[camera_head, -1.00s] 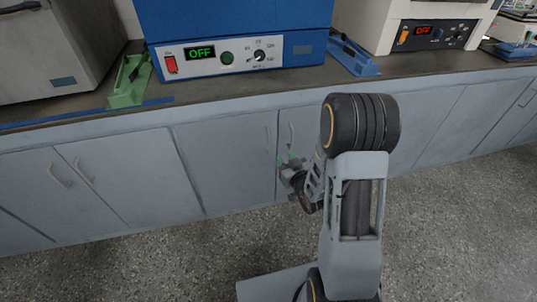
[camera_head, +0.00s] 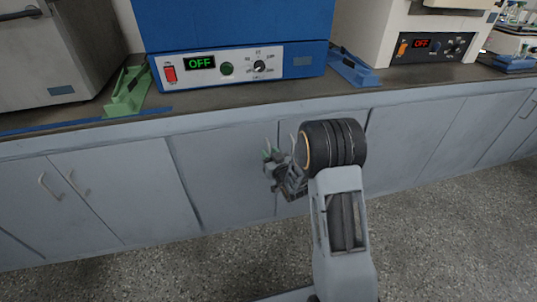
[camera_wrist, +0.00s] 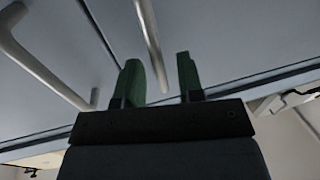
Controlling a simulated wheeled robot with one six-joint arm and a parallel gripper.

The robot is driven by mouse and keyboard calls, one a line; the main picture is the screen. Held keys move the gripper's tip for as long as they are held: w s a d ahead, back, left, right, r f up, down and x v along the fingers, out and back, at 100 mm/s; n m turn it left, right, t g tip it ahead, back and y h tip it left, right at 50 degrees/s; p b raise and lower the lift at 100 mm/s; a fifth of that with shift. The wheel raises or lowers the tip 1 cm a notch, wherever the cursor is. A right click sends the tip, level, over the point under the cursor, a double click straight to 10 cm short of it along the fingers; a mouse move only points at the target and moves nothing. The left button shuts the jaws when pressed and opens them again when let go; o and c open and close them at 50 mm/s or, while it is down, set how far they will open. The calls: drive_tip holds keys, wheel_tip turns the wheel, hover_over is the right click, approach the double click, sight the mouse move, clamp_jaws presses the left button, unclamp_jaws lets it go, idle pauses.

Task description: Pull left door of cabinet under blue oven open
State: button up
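The blue oven (camera_head: 235,28) stands on the counter with its display reading OFF. The left door (camera_head: 222,170) of the cabinet under it looks closed. My gripper (camera_head: 271,154) is at the upper right of this door and covers most of its handle. In the wrist view, my gripper (camera_wrist: 160,78) has two green fingers standing apart. The left door's handle (camera_wrist: 150,40), a pale bar, runs down into the gap between them. I cannot tell whether either finger touches it. The neighbouring right door's handle (camera_wrist: 40,62) lies to the left in that view.
Another cabinet (camera_head: 120,195) with two closed doors is at the left. The grey counter edge (camera_head: 110,131) runs above the doors. A green holder (camera_head: 128,92) and a blue holder (camera_head: 352,67) flank the oven. The speckled floor (camera_head: 180,265) in front of the doors is clear.

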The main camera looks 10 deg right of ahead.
drive_tip(key=shift+w+a, duration=0.15)
drive_tip(key=shift+w, duration=0.45)
clamp_jaws()
